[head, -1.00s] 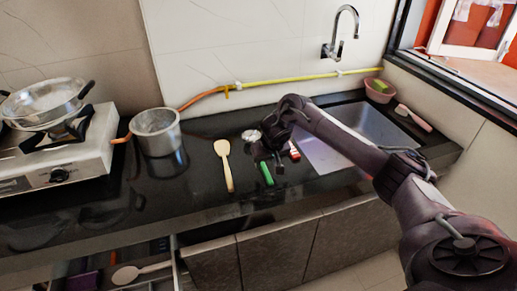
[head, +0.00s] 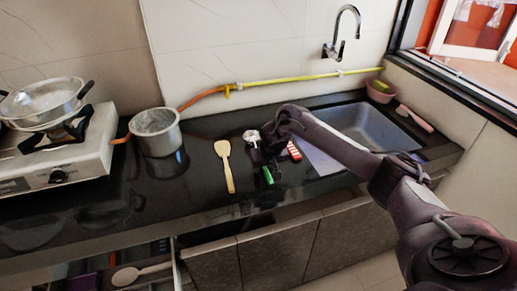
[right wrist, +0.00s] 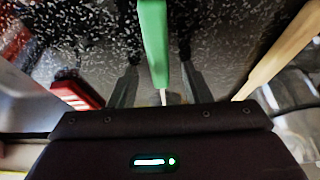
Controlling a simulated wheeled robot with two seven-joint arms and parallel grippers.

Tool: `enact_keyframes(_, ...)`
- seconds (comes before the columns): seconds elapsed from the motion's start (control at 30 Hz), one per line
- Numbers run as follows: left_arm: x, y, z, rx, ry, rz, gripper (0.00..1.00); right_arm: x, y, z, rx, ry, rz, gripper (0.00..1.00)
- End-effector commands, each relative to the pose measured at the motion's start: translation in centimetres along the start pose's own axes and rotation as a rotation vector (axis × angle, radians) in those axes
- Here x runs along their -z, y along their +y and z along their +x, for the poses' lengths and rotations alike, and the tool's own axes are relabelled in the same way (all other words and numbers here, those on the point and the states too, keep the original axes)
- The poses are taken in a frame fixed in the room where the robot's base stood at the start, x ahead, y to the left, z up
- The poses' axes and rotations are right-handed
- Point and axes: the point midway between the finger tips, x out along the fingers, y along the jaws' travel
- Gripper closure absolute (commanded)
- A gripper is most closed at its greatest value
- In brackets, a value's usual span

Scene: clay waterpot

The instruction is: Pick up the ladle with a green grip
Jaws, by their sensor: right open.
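The ladle with a green grip (head: 268,177) lies on the dark counter, its metal bowl (head: 251,137) toward the wall. My right gripper (head: 266,174) is open and low over the ladle, partly hiding its handle in the head view. In the right wrist view the green grip (right wrist: 153,40) runs down between the two dark, spread fingers (right wrist: 160,88), with a thin metal shaft below it. A gap shows on both sides, and the gripper holds nothing. My left gripper is not in view.
A wooden spatula (head: 225,165) lies left of the ladle, and a red-and-white item (head: 294,151) lies close on its right. A metal pot (head: 156,133) and stove (head: 62,155) stand left. The sink (head: 365,130) is right. An open drawer (head: 120,265) is below the counter.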

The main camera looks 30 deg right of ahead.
Motion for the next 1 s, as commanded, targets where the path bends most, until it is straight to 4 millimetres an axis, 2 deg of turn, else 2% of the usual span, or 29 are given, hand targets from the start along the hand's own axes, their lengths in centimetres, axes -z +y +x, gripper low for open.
enact_keyframes(0.37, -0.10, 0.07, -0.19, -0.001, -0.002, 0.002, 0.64, -0.03, -0.02, 0.15, 0.000, 0.000, 0.001, 0.56)
enact_keyframes(0.47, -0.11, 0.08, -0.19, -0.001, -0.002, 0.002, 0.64, -0.04, -0.02, 0.15, 0.000, 0.000, 0.001, 0.67)
enact_keyframes(0.7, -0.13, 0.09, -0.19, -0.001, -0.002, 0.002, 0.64, -0.06, 0.01, 0.14, 0.000, 0.000, 0.001, 0.98)
enact_keyframes(1.0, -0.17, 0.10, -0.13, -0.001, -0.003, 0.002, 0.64, -0.02, 0.00, 0.12, 0.000, 0.001, 0.001, 1.00)
